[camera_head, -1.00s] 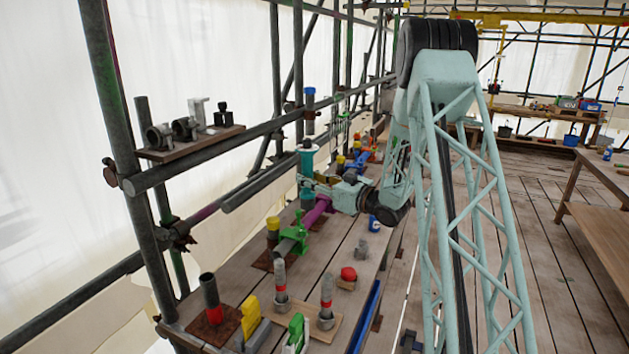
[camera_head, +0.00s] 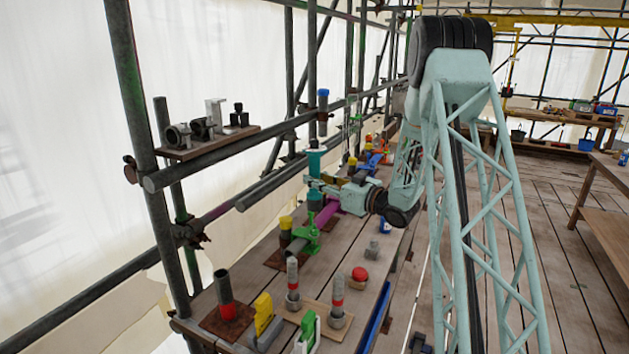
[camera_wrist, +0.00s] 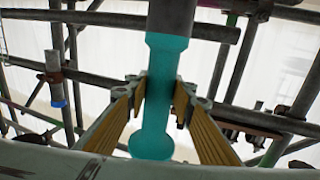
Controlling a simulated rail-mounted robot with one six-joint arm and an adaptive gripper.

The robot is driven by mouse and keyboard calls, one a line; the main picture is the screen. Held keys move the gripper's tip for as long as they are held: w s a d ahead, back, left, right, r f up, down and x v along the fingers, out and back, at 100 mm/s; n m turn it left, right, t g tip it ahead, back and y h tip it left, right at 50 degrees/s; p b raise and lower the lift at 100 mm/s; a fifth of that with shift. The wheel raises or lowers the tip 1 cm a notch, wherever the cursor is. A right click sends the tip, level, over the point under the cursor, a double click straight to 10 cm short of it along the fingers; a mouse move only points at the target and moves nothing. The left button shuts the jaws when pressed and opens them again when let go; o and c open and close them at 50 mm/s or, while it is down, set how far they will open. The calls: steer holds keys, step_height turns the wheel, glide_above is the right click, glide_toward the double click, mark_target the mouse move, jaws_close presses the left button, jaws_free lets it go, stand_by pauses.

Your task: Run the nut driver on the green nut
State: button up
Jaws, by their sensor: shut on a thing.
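My gripper (camera_wrist: 158,92) is shut on the teal nut driver (camera_wrist: 155,112), with its yellow-lined fingers on either side of the shaft. In the wrist view the driver has a dark grey upper part and a rounded teal end. In the head view my gripper (camera_head: 316,185) holds the driver (camera_head: 315,163) upright over the bench, near the purple pipe (camera_head: 328,211). Teal shows above and below the fingers. I cannot make out the green nut in either view. A green clamp (camera_head: 307,235) sits in front of the pipe.
Scaffold tubes line the left, with a shelf of couplers (camera_head: 205,143). A blue-capped post (camera_head: 323,105) stands behind the driver. The near bench holds red-banded posts (camera_head: 336,300), a yellow clamp (camera_head: 264,315) and a red-topped piece (camera_head: 359,275).

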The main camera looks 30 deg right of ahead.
mark_target(320, 209)
steer(key=shift+f+b, duration=4.35)
steer(key=shift+f, duration=1.25)
steer(key=shift+f, duration=0.15)
steer(key=shift+s+f, duration=0.1)
steer(key=shift+f, duration=0.25)
steer(key=shift+r, duration=0.2)
steer(key=shift+r+p, duration=1.1)
steer(key=shift+r, duration=2.7)
